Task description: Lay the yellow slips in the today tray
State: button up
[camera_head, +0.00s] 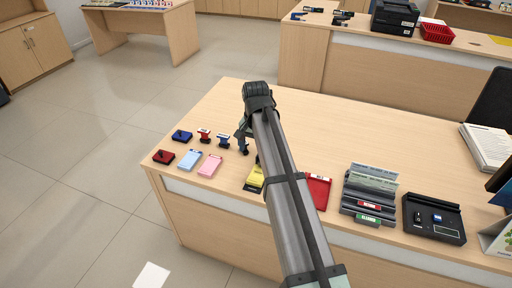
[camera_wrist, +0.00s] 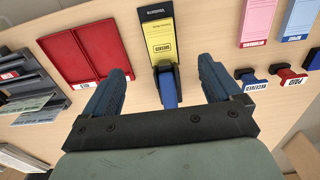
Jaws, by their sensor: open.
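The yellow slips (camera_head: 256,176) lie as a narrow stack with a black end on the front part of the counter, partly hidden by my arm. In the wrist view the yellow slips (camera_wrist: 159,36) lie ahead of the fingertips, not between them. My gripper (camera_wrist: 165,72) is open and empty above the counter; in the head view my gripper (camera_head: 243,147) points down behind the slips. A blue-handled stamp (camera_wrist: 168,90) shows between the fingers, apart from both. A flat red tray (camera_head: 319,190) lies right of the slips; the wrist view shows the red tray (camera_wrist: 71,61) empty, its label unreadable.
Stamps (camera_head: 204,135), ink pads (camera_head: 164,157), a blue pad (camera_head: 190,160) and a pink pad (camera_head: 209,166) stand to the left. A grey slotted sorter (camera_head: 369,200) and a black box (camera_head: 434,219) stand to the right. The counter behind my gripper is clear.

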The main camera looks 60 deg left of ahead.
aim_at(256, 179)
notch_tip(256, 179, down, 14)
jog(key=shift+r, duration=0.1)
dwell(0.8)
jog(key=shift+c, duration=0.2)
jog(key=c, duration=1.1)
jog(key=shift+c, duration=0.2)
jog(key=shift+d, duration=0.15)
jog(key=shift+s+d, duration=1.2)
jog(key=shift+s, duration=0.05)
